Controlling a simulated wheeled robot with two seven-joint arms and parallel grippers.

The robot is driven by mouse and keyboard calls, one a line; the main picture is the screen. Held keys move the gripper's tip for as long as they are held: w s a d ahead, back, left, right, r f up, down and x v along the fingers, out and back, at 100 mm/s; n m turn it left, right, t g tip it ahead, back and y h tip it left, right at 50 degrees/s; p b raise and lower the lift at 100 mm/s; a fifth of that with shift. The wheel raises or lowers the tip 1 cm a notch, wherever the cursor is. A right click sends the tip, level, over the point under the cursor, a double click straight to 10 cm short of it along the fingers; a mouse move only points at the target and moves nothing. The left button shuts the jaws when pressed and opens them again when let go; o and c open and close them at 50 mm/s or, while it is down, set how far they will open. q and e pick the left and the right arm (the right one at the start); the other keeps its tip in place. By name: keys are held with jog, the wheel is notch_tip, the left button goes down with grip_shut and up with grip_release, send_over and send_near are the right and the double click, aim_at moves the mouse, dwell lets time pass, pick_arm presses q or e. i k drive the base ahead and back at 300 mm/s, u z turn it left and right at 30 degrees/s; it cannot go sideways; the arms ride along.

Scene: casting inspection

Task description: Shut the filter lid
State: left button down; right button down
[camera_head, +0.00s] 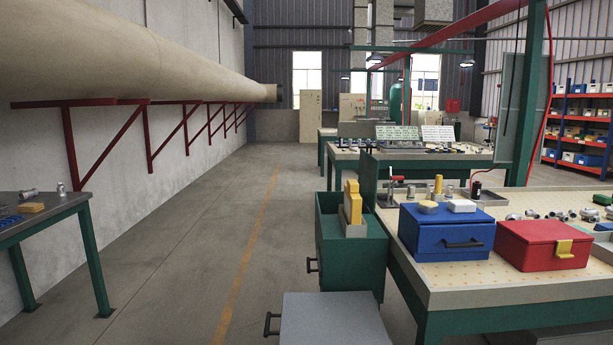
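No part is clearly identifiable as the filter lid. A green open-topped box (347,257) stands beside the near workbench, with a black handle on its left side. Upright yellow pieces (352,203) and a grey block stand in it. A flat grey panel (335,320) with a black handle at its left lies in front of the box, cut off by the bottom edge. A blue box (446,233) and a red box (541,245) with a yellow latch sit on the bench; both look closed. Neither of my grippers is in view.
A dark table (45,214) stands at the left. The floor (190,260) between is clear. A green post (528,95) rises from the bench.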

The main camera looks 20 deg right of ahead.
aim_at(369, 170)
jog(key=z, duration=0.85)
jog(key=k, duration=1)
jog(key=u, duration=0.95)
jog(key=i, duration=2.9)
jog(key=z, duration=0.15)
jog(key=i, duration=2.95)
jog(key=z, duration=0.9)
jog(key=i, duration=1.65)
jog(key=z, duration=2.35)
jog(key=i, duration=1.05)
jog(key=z, duration=0.55)
